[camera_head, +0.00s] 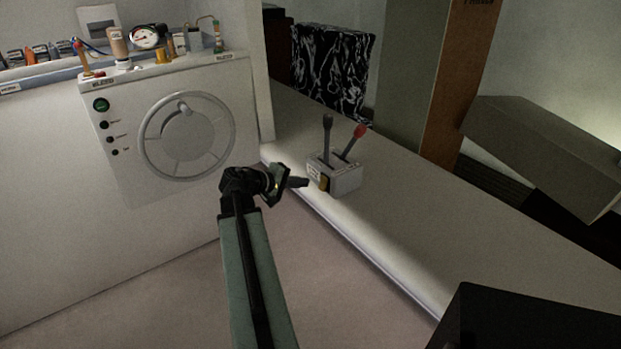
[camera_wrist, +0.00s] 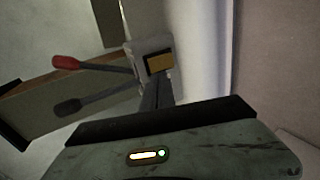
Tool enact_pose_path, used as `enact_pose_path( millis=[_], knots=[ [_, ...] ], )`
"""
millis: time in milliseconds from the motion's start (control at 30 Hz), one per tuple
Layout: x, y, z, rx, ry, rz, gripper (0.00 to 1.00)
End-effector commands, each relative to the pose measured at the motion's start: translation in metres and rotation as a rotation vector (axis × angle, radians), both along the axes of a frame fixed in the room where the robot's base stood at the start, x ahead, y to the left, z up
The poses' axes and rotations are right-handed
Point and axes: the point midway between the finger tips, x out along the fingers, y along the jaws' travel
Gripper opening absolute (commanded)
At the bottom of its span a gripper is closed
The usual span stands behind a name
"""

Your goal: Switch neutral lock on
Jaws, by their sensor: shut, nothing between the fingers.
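A light grey control box (camera_head: 345,178) sits on the long bench with two levers. One lever has a black knob (camera_head: 327,119) and stands nearly upright; the other has a red knob (camera_head: 360,130) and leans right. A yellow part (camera_head: 324,184), perhaps the neutral lock, is on the box's near face; it also shows in the wrist view (camera_wrist: 159,63). Its lettering is too small to read. My gripper (camera_head: 304,182) is shut and empty, pointing at this face, close to the yellow part. I cannot tell whether it touches. In the wrist view the fingers (camera_wrist: 157,92) end just below the yellow part.
The bench (camera_head: 420,215) is clear to the right of the box. A white panel with a round wheel (camera_head: 187,136) stands at left, with gauges and bottles on top. A black patterned block (camera_head: 332,66) stands behind on the bench. A dark box (camera_head: 520,318) fills the lower right.

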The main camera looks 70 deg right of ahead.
Motion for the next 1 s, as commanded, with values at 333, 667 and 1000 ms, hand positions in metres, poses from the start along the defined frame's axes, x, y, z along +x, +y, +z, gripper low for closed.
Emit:
enact_pose_path(
  millis=[333, 667, 1000],
  knots=[
    [0.035, 0.051, 0.035, 0.001, -0.001, 0.001, 0.00],
    [0.040, 0.058, 0.036, 0.001, -0.002, -0.001, 0.00],
    [0.035, 0.065, 0.025, 0.051, -0.035, -0.001, 0.00]
  ],
)
